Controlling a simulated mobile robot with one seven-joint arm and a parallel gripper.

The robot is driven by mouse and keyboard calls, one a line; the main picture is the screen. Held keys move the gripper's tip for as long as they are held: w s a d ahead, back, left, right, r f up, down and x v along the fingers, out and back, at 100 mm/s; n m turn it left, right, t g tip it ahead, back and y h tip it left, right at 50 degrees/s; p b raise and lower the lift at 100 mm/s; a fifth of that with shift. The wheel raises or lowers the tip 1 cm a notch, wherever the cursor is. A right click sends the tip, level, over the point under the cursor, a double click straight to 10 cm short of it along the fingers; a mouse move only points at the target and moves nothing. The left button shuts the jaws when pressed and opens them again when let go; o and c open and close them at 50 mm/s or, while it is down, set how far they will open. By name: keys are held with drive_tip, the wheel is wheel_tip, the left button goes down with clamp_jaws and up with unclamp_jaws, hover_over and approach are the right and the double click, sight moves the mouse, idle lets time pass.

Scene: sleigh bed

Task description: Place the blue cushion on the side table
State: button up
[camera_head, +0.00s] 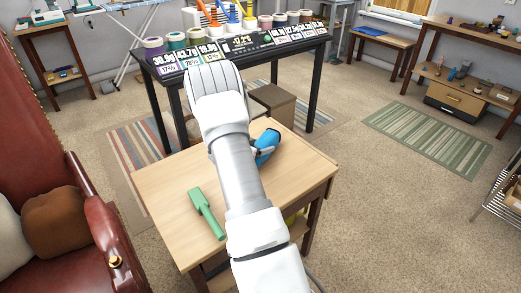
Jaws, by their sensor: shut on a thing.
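The blue cushion (266,141) shows to the right of my arm, over the far right part of the light wooden side table (165,183). My gripper (266,150) is mostly hidden behind my arm; a small grey part shows against the cushion, and it is shut on the cushion. My arm hides the cushion's left side. I cannot tell whether the cushion touches the tabletop or is held a little above it.
A green object (206,212) lies on the table's left part. A red leather seat (90,255) with brown and white cushions stands left. A black table (320,62) with jars and price signs stands behind. Bare tabletop shows around the green object.

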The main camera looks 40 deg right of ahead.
drive_tip(key=shift+f, duration=0.25)
